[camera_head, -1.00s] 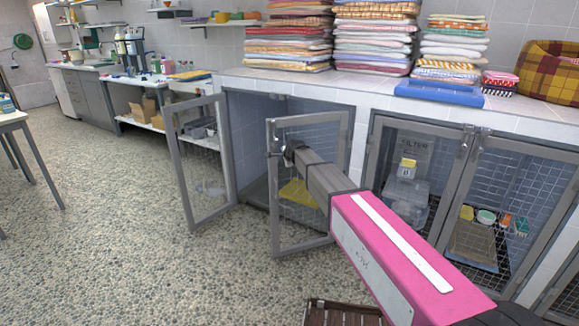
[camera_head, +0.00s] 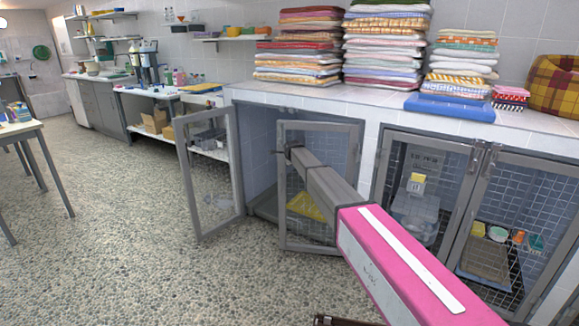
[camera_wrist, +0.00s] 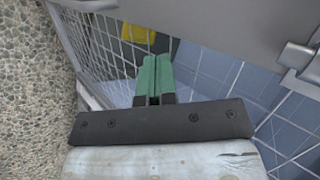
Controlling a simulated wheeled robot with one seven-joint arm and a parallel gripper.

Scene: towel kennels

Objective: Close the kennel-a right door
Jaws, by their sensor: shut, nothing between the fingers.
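The kennel with the two open doors stands left of centre in the head view. Its right door (camera_head: 308,249) is a grey frame with wire mesh, standing ajar with its free edge swung out to the left. Its left door (camera_head: 241,180) stands wide open. My gripper (camera_head: 288,150) is by the right door's free edge, near its latch; contact cannot be told. In the wrist view my gripper (camera_wrist: 155,62) shows shut green fingers with nothing between them. Grey frame (camera_wrist: 210,22) and mesh (camera_wrist: 100,45) lie just beyond the fingertips. The arm hides part of the door.
A yellow item (camera_head: 305,206) lies inside the kennel. A neighbouring kennel (camera_head: 380,165) with shut mesh doors is at right. Towel stacks (camera_head: 385,45) stand on the counter above. A table (camera_head: 20,130) is at far left. The pebbled floor (camera_head: 120,240) in front is clear.

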